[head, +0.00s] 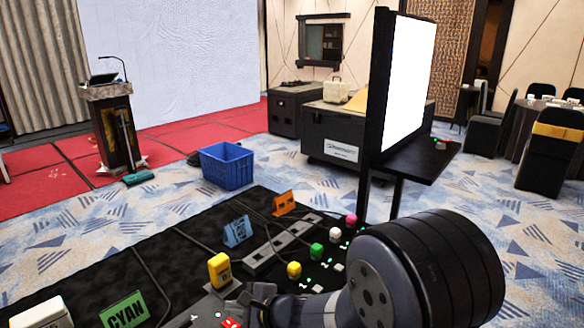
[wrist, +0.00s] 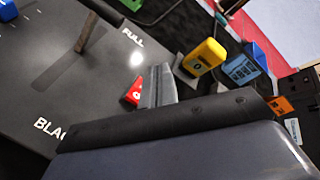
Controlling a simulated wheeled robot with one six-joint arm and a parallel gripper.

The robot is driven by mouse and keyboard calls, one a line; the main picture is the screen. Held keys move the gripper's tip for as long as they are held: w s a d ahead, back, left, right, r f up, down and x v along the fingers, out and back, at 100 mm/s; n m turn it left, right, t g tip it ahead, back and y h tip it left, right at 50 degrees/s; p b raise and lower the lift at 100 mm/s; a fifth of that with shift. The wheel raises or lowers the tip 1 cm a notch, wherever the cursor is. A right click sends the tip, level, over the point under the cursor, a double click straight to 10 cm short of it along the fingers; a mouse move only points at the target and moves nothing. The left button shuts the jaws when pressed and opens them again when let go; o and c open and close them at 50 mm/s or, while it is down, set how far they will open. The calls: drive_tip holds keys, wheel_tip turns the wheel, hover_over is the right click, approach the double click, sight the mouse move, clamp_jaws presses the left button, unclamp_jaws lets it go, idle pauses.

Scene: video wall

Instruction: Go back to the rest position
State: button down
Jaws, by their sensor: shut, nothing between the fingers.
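My gripper (wrist: 158,82) shows in the wrist view as narrow grey fingers, shut with nothing between them. It is over a grey control panel (wrist: 40,90) lettered "FULL" and "BLA…", with a lever (wrist: 93,32) in a dark slot. A red piece (wrist: 132,93) with a white mark shows just left of the fingers; I cannot tell if they touch. In the head view my arm reaches in from the lower right and hides much of the gripper (head: 262,296), which is low over the black table near the red piece (head: 231,323).
A lit screen (head: 408,80) rises behind my arm. A blue crate (head: 226,167) is on the floor.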

drive_tip(key=shift+f+b, duration=0.25)
drive_tip(key=shift+b, duration=0.55)
drive_tip(key=shift+f, duration=0.1)
drive_tip(key=shift+r+p, duration=0.5)
drive_tip(key=shift+p, duration=0.5)
drive_tip(key=shift+r+p, duration=0.15)
drive_tip(key=shift+p, duration=0.7)
drive_tip(key=shift+p, duration=0.4)
